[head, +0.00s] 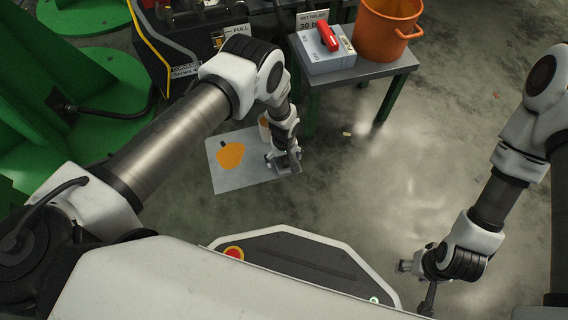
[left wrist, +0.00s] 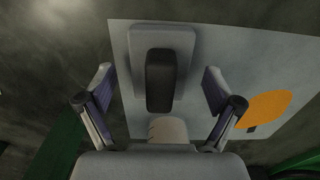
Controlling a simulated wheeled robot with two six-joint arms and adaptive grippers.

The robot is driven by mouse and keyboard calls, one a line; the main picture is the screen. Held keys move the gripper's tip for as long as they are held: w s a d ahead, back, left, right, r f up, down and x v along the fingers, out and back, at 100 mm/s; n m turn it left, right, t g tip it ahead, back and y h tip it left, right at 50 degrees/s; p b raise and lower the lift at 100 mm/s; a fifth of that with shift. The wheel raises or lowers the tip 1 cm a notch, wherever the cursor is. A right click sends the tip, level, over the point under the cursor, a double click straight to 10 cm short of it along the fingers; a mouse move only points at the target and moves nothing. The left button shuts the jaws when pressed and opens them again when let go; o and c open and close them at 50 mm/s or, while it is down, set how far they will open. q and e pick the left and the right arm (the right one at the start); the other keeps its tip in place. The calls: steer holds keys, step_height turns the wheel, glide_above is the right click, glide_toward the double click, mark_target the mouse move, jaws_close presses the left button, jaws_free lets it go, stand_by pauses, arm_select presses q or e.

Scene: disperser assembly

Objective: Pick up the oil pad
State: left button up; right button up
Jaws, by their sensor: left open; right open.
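The oil pad, seen as a grey rectangular block (left wrist: 184,41) with a dark raised grip (left wrist: 161,80) on top, lies on a pale sheet (left wrist: 252,62) in the left wrist view. My left gripper (left wrist: 158,77) is open, with one finger on each side of the dark grip and visible gaps between. In the head view my left gripper (head: 284,160) is over the right edge of the sheet (head: 224,178) and hides most of the pad. My right gripper (head: 410,265) is open and empty at the lower right, far from the pad.
The sheet bears an orange patch (head: 231,156). A small pale container (head: 264,127) stands beside my left wrist. A grey table (head: 373,72) with an orange bucket (head: 388,30) and a red item (head: 327,36) on a box stands behind. The floor to the right is mostly clear.

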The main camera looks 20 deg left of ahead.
arm_select(q)
steer(key=shift+r, duration=0.1)
steer(key=c, duration=1.3)
steer(key=shift+o, duration=0.2)
